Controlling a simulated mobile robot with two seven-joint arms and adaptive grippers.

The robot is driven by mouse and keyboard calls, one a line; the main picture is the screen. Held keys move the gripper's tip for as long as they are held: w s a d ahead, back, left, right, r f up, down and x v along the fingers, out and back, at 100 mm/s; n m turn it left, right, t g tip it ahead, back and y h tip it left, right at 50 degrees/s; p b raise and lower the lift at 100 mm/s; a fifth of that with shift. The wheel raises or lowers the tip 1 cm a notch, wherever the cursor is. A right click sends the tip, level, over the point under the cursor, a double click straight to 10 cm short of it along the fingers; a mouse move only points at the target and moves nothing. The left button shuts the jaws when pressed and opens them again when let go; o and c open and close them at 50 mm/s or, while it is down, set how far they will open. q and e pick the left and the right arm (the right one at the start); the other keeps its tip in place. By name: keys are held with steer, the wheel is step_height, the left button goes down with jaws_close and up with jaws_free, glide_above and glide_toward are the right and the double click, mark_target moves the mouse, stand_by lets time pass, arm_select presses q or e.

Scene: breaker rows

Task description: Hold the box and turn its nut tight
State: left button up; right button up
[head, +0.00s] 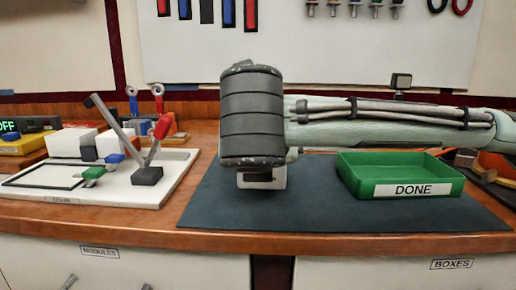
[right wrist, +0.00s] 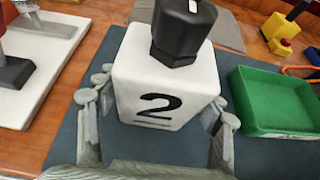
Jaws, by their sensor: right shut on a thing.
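The white box (right wrist: 163,78) stands on the dark mat and bears a black number 2. A black nut or knob (right wrist: 183,30) sits on its top; how tight it is I cannot tell. My right gripper (right wrist: 158,100) is shut on the box, one finger at each side. In the head view my right arm comes in from the right, and its wrist hides most of the box (head: 272,182) and all of the nut. My left gripper is not in view.
A green tray (head: 365,192) labelled DONE stands right of the box on the dark mat (head: 330,221); its visible floor is empty. At left, a white board (head: 120,188) carries a red-handled clamp (head: 160,128) and small blocks. Tools hang on the back wall.

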steer(key=shift+w+d+f+b, duration=0.25)
steer(key=shift+w+d+f, duration=0.05)
steer(key=shift+d+f, duration=0.2)
steer(key=shift+w+d+f+b, duration=0.2)
steer(key=shift+w+d+f, duration=0.1)
steer(key=shift+d+f, duration=0.2)
stand_by(0.3)
steer(key=shift+f, duration=0.2)
stand_by(0.9)
stand_by(0.4)
